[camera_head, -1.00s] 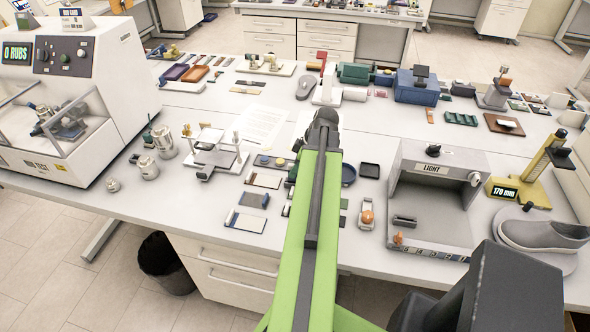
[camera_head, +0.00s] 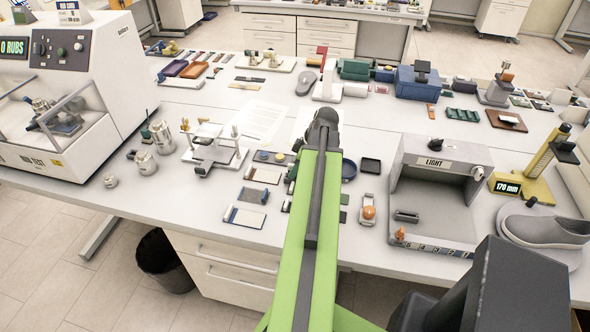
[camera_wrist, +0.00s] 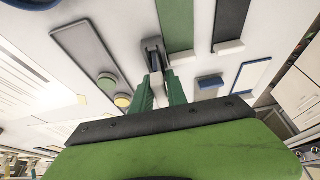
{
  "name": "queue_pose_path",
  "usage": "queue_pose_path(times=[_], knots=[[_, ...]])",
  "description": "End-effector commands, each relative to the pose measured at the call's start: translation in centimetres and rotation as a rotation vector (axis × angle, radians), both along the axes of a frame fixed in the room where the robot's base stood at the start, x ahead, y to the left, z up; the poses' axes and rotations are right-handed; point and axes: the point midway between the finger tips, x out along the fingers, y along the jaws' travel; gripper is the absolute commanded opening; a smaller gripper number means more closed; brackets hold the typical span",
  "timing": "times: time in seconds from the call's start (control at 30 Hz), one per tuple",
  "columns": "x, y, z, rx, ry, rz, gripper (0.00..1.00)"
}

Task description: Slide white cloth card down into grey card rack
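My gripper (camera_wrist: 160,92) shows in the wrist view as two green fingers, a little apart. A thin pale piece shows between them, which may be the white cloth card; I cannot tell whether they grip it. Just beyond the fingertips is a small grey upright piece with a dark slot (camera_wrist: 153,47), which may be the grey card rack. In the head view my green arm hides the fingertips and whatever is at them. White-faced cards with coloured end tabs, one of them blue-tabbed (camera_head: 245,217), lie flat left of my arm.
Green (camera_wrist: 175,22) and dark (camera_wrist: 230,20) strips with white tabs lie close beyond the fingers. A grey pad (camera_wrist: 84,58) and two round knobs (camera_wrist: 114,91) are to the left. In the head view a grey light box (camera_head: 436,195) stands right of my arm, and a metal fixture (camera_head: 214,147) left.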

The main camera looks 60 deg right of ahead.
Motion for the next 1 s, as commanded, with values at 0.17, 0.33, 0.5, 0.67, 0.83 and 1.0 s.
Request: queue_pose_path(times=[0.17,0.33,0.5,0.67,0.83,1.0], knots=[[0.0,0.0,0.1,0.0,0.0,0.0,0.39],[0.0,0.0,0.1,0.0,0.0,0.0,0.39],[-0.2,-0.1,0.8,0.0,0.0,-0.001,0.39],[-1.2,-0.4,4.0,0.001,0.0,-0.002,0.39],[-2.7,-0.9,8.0,0.0,0.0,-0.002,0.39],[-4.2,-1.3,11.7,0.0,0.0,-0.002,0.39]])
